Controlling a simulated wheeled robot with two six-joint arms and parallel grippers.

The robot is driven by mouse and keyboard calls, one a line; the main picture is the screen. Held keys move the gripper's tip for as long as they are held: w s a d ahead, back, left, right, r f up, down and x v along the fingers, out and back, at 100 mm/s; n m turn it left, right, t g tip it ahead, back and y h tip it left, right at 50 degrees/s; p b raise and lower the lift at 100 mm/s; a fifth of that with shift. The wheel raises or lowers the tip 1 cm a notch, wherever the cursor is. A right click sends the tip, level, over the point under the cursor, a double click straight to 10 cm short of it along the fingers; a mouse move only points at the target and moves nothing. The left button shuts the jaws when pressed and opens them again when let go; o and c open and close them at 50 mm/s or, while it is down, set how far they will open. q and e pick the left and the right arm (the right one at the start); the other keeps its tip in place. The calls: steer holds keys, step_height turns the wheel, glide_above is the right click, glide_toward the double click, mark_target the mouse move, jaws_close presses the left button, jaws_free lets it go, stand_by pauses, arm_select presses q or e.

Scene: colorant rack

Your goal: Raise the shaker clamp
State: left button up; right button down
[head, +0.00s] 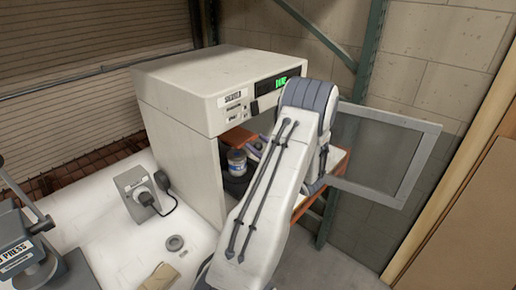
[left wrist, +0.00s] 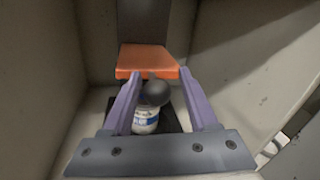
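The shaker (head: 225,85) is a cream cabinet with a lit green display, its front bay open. Inside, the orange clamp plate (head: 238,137) is above a small white-and-blue labelled can (head: 237,165). In the left wrist view the orange clamp plate (left wrist: 147,60) spans the bay, with a round black knob (left wrist: 155,93) in front of it. The can (left wrist: 146,121) stands below on a dark base, partly hidden by the knob. My left gripper (left wrist: 160,76) is open, its purple fingers either side of the knob with visible gaps. My right gripper is not in view.
The shaker's framed glass door (head: 385,155) hangs open at the right. Bay walls stand close on both sides of my left gripper. On the white table (head: 110,235) are a grey box (head: 137,192) with a plug, a ring (head: 175,243) and a grey press (head: 18,255).

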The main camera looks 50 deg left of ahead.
arm_select(q)
steer(key=shift+f, duration=0.2)
steer(key=shift+s+d, duration=0.1)
steer(key=shift+d+f, duration=0.1)
steer(key=shift+d, duration=0.15)
steer(key=d+b, duration=0.4)
steer(key=d, duration=0.5)
steer(key=shift+s+d, duration=0.4)
